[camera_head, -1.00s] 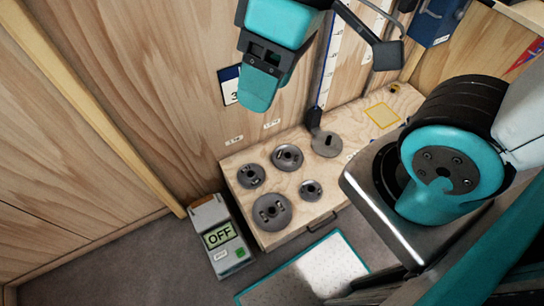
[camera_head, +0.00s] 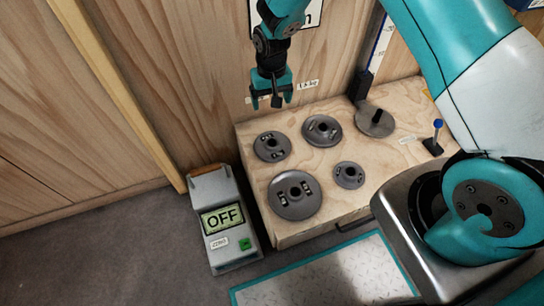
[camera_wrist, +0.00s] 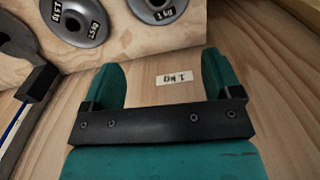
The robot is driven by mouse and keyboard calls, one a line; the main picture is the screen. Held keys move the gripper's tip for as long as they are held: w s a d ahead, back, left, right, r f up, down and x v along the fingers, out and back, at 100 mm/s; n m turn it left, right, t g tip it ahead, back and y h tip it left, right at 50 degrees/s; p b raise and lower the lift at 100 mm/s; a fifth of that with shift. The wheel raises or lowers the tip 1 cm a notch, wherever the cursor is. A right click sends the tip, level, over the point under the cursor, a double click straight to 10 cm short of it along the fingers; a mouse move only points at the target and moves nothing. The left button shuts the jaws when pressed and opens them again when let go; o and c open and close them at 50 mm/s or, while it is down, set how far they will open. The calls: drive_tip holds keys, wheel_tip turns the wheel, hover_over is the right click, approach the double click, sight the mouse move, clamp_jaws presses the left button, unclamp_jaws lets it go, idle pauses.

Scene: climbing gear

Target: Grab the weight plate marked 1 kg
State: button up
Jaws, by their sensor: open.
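The grey round weight plate that appears marked 1 kg (camera_head: 272,146) lies flat at the back left of the wooden box top. In the wrist view it is cut by the top edge (camera_wrist: 158,10), with its marking upside down. My gripper (camera_head: 271,102) is open and empty, with teal fingers. In the head view it appears just above and behind this plate, near the wooden wall. In the wrist view its fingers (camera_wrist: 162,62) stand apart, framing a wall label reading 1 kg (camera_wrist: 175,79).
A plate seemingly marked 1.5 (camera_head: 322,130) lies to the right. A large plate (camera_head: 294,195) and a small plate (camera_head: 348,175) lie in front. A disc with an upright post (camera_head: 375,121) is at the back right. A grey device showing OFF (camera_head: 223,218) stands left of the box (camera_head: 320,220).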

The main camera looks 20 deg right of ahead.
sight(272, 139)
wheel_tip(272, 139, down, 14)
drive_tip(key=b, duration=0.4)
drive_tip(key=shift+d+r, duration=0.1)
drive_tip(key=shift+r, duration=0.15)
wheel_tip(272, 139, down, 5)
drive_tip(key=shift+s+f+b, duration=0.1)
drive_tip(key=shift+f+b, duration=0.05)
drive_tip(key=shift+b, duration=1.1)
clamp_jaws()
